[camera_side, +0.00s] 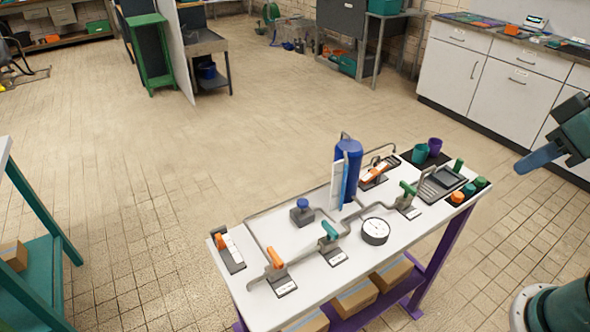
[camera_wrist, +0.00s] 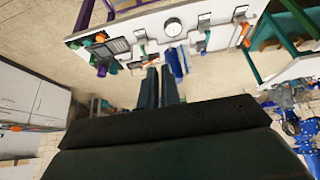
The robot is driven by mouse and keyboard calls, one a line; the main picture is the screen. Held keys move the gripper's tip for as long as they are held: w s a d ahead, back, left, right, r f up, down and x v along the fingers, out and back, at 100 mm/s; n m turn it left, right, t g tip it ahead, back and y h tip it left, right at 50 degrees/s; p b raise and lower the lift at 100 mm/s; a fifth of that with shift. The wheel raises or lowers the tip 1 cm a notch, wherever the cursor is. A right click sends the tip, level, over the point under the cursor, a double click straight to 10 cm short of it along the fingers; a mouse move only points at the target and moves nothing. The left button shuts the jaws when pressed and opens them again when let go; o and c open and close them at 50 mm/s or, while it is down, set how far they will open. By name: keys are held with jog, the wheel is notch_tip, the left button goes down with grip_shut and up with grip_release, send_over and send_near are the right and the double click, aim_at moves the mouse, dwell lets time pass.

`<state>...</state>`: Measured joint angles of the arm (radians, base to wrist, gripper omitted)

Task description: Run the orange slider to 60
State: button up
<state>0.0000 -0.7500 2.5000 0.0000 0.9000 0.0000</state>
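Two slider-like panels with orange parts lie on the white bench top (camera_side: 300,285). One orange slider (camera_side: 221,242) is at the left end, on a dark base with a white strip. Another orange piece (camera_side: 376,173) sits on a dark base behind the blue cylinder, at the back right. The scale marks are too small to read. My gripper (camera_side: 530,161) is in the air right of the bench, well apart from both. In the wrist view, its two dark fingers (camera_wrist: 160,70) show a narrow gap with nothing between them.
A tall blue cylinder (camera_side: 348,165) stands mid-bench. Pipes with an orange lever (camera_side: 274,258) and green levers (camera_side: 329,230) run beside a round gauge (camera_side: 375,231). Teal (camera_side: 420,153) and purple cups (camera_side: 435,146) stand at the right end.

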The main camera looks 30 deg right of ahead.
jog(key=o, duration=0.4)
jog(key=shift+c, duration=0.2)
jog(key=shift+o, duration=0.3)
jog(key=shift+w+a+r, duration=0.2)
jog(key=shift+w+r, duration=0.1)
jog(key=shift+w, duration=0.2)
jog(key=w+a+r+n+g+y, duration=0.1)
jog(key=w+a+r+n, duration=0.15)
jog(key=w, duration=0.35)
jog(key=w+a+r+n+y, duration=0.1)
jog(key=w+a+n, duration=0.25)
jog(key=w, duration=0.25)
jog(key=n+g+y, duration=0.3)
jog(key=n+g, duration=0.2)
jog(key=n, duration=0.7)
send_over(220, 236)
jog(key=d, duration=0.6)
notch_tip(220, 236, down, 20)
jog(key=shift+a+r, duration=0.15)
jog(key=shift+a, duration=0.1)
jog(key=shift+h, duration=0.3)
jog(key=x, duration=1.3)
jog(key=shift+w+a+f, duration=0.15)
jog(key=shift+w+f, duration=0.1)
jog(key=shift+f, duration=0.1)
